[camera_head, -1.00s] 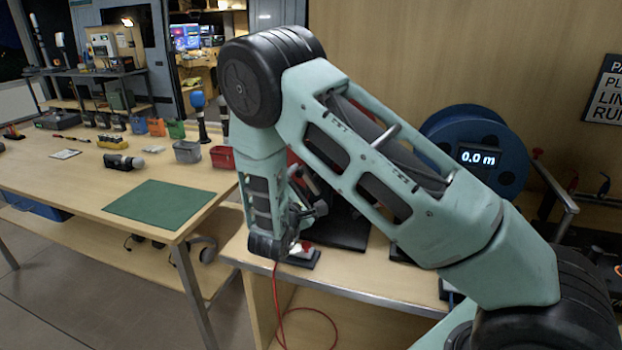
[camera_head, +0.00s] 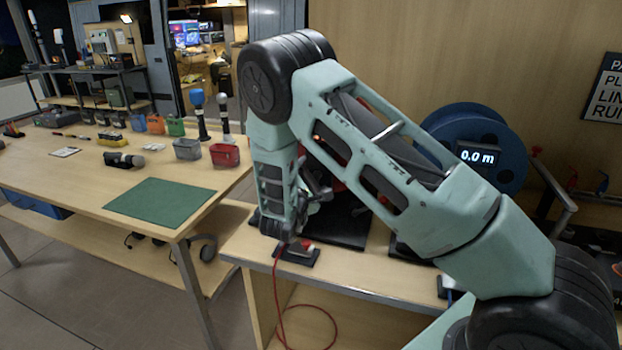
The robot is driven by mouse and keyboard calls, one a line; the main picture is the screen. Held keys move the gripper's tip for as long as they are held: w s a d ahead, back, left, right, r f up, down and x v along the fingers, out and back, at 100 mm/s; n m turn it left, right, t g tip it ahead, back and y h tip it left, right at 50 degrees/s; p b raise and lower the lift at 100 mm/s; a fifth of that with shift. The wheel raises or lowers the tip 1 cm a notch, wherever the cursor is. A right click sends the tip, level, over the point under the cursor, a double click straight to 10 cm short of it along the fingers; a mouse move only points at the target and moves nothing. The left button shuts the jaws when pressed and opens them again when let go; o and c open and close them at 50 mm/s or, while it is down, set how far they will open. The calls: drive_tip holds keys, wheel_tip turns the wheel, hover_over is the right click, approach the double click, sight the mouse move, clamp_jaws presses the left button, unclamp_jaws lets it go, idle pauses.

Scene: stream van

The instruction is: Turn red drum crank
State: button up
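The red drum (camera_head: 302,152) is mostly hidden behind my arm; only small red patches show past the arm links. It stands on a black base (camera_head: 345,232) on the bench. The drum's crank cannot be made out clearly. My gripper (camera_head: 318,192) hangs at the end of the folded arm, close to the drum's left side in the picture. Its fingers are small and partly covered by the wrist, so I cannot tell whether they are open or touch the crank.
A blue drum (camera_head: 496,128) with a display (camera_head: 478,157) reading 0.0 m stands to the right. A red cable plug (camera_head: 302,248) sits at the bench's front edge, its cable hanging down. The left table holds a green mat (camera_head: 160,202) and a red bin (camera_head: 225,155).

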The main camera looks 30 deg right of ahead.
drive_tip(key=shift+m, duration=0.3)
drive_tip(key=m, duration=0.3)
drive_tip(key=m+b, duration=0.1)
drive_tip(key=m, duration=0.1)
drive_tip(key=shift+s+d+f, duration=0.2)
drive_tip(key=shift+s+d, duration=0.05)
drive_tip(key=shift+s, duration=0.1)
drive_tip(key=m+b, duration=0.1)
drive_tip(key=m, duration=0.3)
drive_tip(key=m+b, duration=0.1)
drive_tip(key=m, duration=0.1)
drive_tip(key=shift+s+d+f+m+b, duration=0.2)
drive_tip(key=shift+s+f+m+b, duration=0.1)
drive_tip(key=shift+m, duration=0.1)
drive_tip(key=m+b, duration=0.2)
drive_tip(key=m, duration=0.1)
drive_tip(key=shift+s+f+m, duration=0.1)
drive_tip(key=shift+f+m, duration=0.1)
drive_tip(key=shift+m, duration=0.1)
drive_tip(key=m+b, duration=0.2)
drive_tip(key=m, duration=0.1)
drive_tip(key=shift+f+m+b, duration=0.3)
drive_tip(key=shift+b, duration=0.1)
drive_tip(key=m+b, duration=0.2)
drive_tip(key=m, duration=0.1)
drive_tip(key=shift+f+b, duration=0.15)
drive_tip(key=shift+b, duration=0.15)
drive_tip(key=shift+m+b, duration=0.85)
drive_tip(key=shift+m, duration=0.35)
